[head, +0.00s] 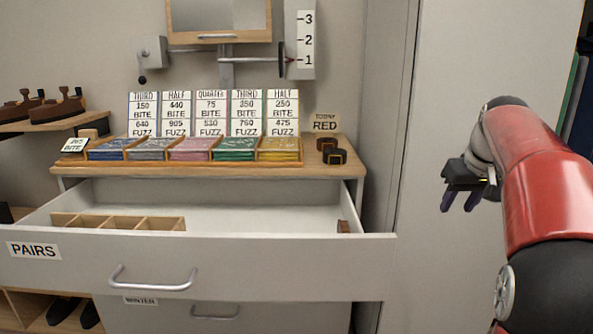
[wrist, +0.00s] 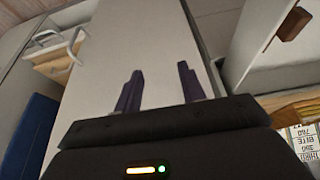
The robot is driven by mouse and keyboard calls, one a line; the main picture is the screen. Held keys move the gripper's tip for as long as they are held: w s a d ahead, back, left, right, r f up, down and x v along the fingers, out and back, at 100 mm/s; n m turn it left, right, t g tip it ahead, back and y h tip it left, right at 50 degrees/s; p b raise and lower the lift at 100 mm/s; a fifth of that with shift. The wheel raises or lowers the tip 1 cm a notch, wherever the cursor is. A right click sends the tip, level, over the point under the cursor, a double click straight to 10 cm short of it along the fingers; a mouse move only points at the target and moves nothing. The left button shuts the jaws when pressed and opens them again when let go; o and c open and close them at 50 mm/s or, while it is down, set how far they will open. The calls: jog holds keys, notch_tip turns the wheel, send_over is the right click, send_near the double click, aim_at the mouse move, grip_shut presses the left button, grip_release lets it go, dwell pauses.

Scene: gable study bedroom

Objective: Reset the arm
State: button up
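My red arm stands at the right of the head view, beside the open drawer and in front of a pale tall panel. My gripper (head: 461,198) points down and to the left, clear of the drawer and the counter. In the wrist view, its two dark purple fingers (wrist: 158,90) are spread apart with nothing between them. A pale panel shows beyond the fingers. The gripper touches nothing that I can see.
An open drawer (head: 200,267) labelled PAIRS juts out, with a wooden divider (head: 118,222) inside. A shelf (head: 40,124) with wooden shoe-like objects is at left.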

jog(key=s+a+f, duration=0.3)
jog(key=s+a, duration=1)
jog(key=s, duration=0.1)
jog(key=s+a+f, duration=0.2)
jog(key=s+f, duration=0.4)
jog(key=s, duration=0.1)
jog(key=s+a+f+t, duration=0.1)
jog(key=s+a+f, duration=0.2)
jog(key=s+f, duration=0.3)
jog(key=shift+s+a, duration=0.35)
jog(key=shift+s, duration=0.35)
